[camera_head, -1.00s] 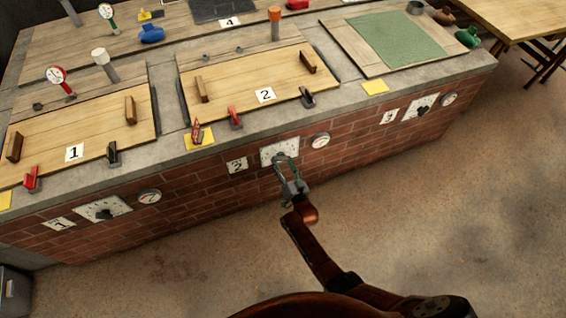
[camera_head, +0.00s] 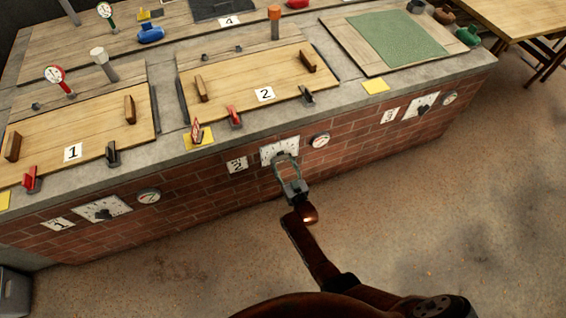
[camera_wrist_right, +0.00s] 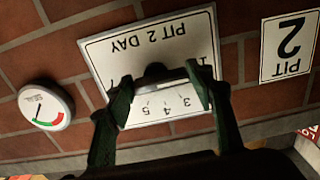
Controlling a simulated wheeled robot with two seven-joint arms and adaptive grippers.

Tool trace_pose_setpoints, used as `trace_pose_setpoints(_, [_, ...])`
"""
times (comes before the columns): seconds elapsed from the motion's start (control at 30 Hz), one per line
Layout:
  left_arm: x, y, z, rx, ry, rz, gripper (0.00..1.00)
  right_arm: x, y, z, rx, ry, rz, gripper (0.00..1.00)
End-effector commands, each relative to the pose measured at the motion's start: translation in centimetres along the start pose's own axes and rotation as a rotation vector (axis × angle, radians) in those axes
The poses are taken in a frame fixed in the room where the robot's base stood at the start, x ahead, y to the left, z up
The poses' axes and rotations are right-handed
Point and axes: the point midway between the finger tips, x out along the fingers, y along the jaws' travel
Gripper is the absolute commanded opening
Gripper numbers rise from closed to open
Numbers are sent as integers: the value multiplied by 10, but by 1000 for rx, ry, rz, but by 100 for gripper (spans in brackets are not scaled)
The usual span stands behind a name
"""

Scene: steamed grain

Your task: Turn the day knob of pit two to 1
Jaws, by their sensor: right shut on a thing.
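The white pit 2 day panel (camera_head: 267,153) is on the brick front below lid 2. It reads "PIT 2 DAY" upside down in the right wrist view (camera_wrist_right: 112,55), with a numbered scale partly hidden by my fingers. The dark day knob (camera_wrist_right: 157,71) sits at the panel's middle, between my fingertips. My right gripper (camera_wrist_right: 160,88) is shut on the knob; in the head view it reaches the panel from below (camera_head: 284,160). Which number the knob points to cannot be told. My left gripper is not in view.
A round gauge (camera_head: 320,140) is right of the panel and a "PIT 2" sign (camera_head: 237,165) left of it. Similar panels for pit 1 (camera_head: 120,205) and pit 3 (camera_head: 411,110) lie along the wall. The floor (camera_head: 420,210) in front is clear.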

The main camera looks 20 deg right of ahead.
Motion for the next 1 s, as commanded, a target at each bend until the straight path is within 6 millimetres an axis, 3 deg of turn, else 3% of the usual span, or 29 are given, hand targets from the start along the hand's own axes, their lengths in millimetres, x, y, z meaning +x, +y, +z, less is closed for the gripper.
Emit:
trace_pose_setpoints(0.3, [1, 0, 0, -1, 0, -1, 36, 0, 0, 1, -5, -2, -1, 25])
trace_pose_setpoints(0.33, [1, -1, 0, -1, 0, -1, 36, 0, 0, 1, -5, -2, -1, 50])
trace_pose_setpoints(0.57, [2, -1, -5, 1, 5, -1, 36, 0, 0, 1, -3, -1, -1, 66])
trace_pose_setpoints(0.87, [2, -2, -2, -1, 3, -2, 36, -1, 0, 0, -2, -1, 0, 67])
trace_pose_setpoints(1.0, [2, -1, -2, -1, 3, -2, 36, -12, 0, 2, -2, -2, 0, 67])
